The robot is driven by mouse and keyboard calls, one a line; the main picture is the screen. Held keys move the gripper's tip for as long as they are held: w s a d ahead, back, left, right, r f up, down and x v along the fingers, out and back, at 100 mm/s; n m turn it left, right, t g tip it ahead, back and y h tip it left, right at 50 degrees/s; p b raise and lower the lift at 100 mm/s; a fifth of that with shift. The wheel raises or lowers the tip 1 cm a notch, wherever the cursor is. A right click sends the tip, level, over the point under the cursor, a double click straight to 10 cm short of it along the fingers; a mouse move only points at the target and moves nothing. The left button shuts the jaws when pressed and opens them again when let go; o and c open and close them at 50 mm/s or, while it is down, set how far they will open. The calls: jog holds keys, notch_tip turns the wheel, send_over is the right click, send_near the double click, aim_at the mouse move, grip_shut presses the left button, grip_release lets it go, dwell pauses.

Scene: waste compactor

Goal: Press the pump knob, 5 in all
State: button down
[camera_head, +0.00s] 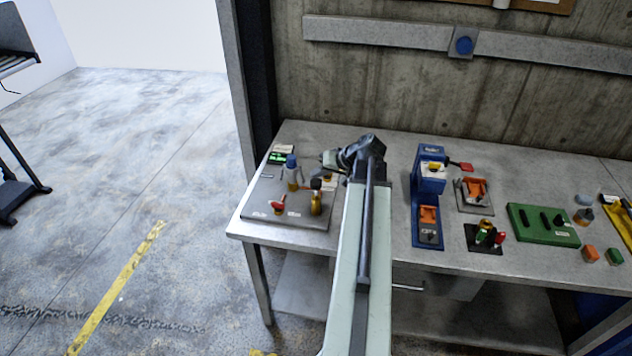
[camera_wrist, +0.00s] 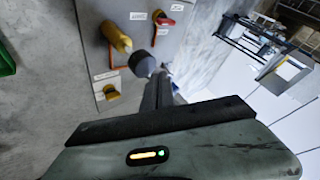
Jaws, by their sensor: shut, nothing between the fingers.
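A grey panel (camera_head: 262,212) lies at the left end of the bench and carries several small controls. A dark round knob (camera_wrist: 142,63) stands up from it in the wrist view, probably the pump knob; the labels are too small to read. In the head view a dark knob top (camera_head: 316,183) shows just behind a yellow part (camera_head: 316,204). My gripper (camera_head: 327,160) is shut and empty over the back right of the panel. In the wrist view its fingertips (camera_wrist: 163,76) appear close beside the dark knob; I cannot tell whether they touch it.
The panel also holds a blue-topped yellow post (camera_head: 292,174), a red lever (camera_head: 278,206) and a green display (camera_head: 279,157). A blue press-like device (camera_head: 429,185), an orange fixture (camera_head: 476,190) and a green board (camera_head: 543,224) stand to the right. A concrete wall backs the bench.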

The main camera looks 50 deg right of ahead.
aim_at(319, 183)
jog(key=shift+f, duration=0.1)
dwell(0.6)
jog(key=shift+f+b, duration=0.3)
jog(key=shift+b, duration=0.1)
jog(key=shift+s+f+b, duration=0.1)
jog(key=shift+f+b, duration=1.8)
jog(key=shift+b, duration=0.05)
dwell(1.3)
jog(key=shift+r, duration=0.1)
jog(key=shift+r+p, duration=2.2)
jog(key=shift+p, duration=0.15)
notch_tip(319, 183, up, 5)
jog(key=p, duration=0.5)
jog(key=shift+r, duration=0.1)
dwell(0.4)
